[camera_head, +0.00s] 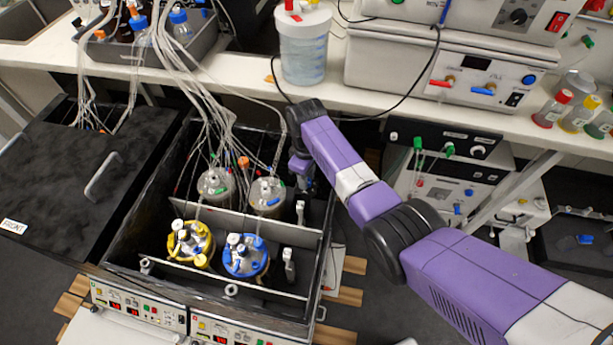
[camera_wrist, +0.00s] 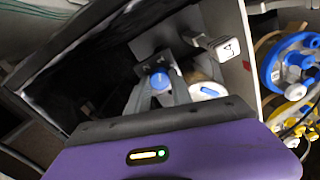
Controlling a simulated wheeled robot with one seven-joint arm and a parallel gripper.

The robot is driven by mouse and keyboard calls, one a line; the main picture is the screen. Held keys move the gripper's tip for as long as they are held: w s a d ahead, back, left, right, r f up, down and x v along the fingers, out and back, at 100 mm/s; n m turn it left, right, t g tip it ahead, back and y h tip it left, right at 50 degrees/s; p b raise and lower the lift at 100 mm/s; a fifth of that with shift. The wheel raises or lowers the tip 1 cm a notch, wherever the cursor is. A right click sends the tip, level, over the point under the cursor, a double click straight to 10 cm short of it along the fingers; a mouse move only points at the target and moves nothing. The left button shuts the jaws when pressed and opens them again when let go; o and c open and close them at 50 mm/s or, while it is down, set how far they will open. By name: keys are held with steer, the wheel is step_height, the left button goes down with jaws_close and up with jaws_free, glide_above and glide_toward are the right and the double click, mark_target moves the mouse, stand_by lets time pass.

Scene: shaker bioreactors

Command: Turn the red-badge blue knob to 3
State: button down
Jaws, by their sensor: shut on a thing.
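My gripper (camera_wrist: 163,92) reaches down into the right side of the open shaker box. In the wrist view its grey fingers are shut around a small blue knob (camera_wrist: 160,81), just beyond my purple gripper body. A white piece with a blue mark (camera_wrist: 208,91) sits just right of the knob. I cannot make out a red badge or the number the knob points to. In the head view my gripper (camera_head: 302,169) is at the box's right inner wall, and my arm hides the knob.
The open box (camera_head: 273,228) holds bottles with a yellow cap ring (camera_head: 189,243) and a blue cap ring (camera_head: 245,256), and two clear vessels behind. Tubing bundles (camera_head: 215,115) hang into it. A closed black lid (camera_head: 75,175) is at left. A shelf with instruments (camera_head: 455,75) stands behind.

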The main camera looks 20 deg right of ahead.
steer(key=n, duration=0.6)
steer(key=shift+n, duration=0.3)
steer(key=n, duration=1.1)
steer(key=shift+n+b, duration=0.3)
steer(key=n, duration=0.5)
steer(key=shift+b, duration=0.35)
steer(key=shift+n, duration=0.4)
steer(key=c, duration=1.1)
jaws_free()
steer(key=shift+c, duration=0.2)
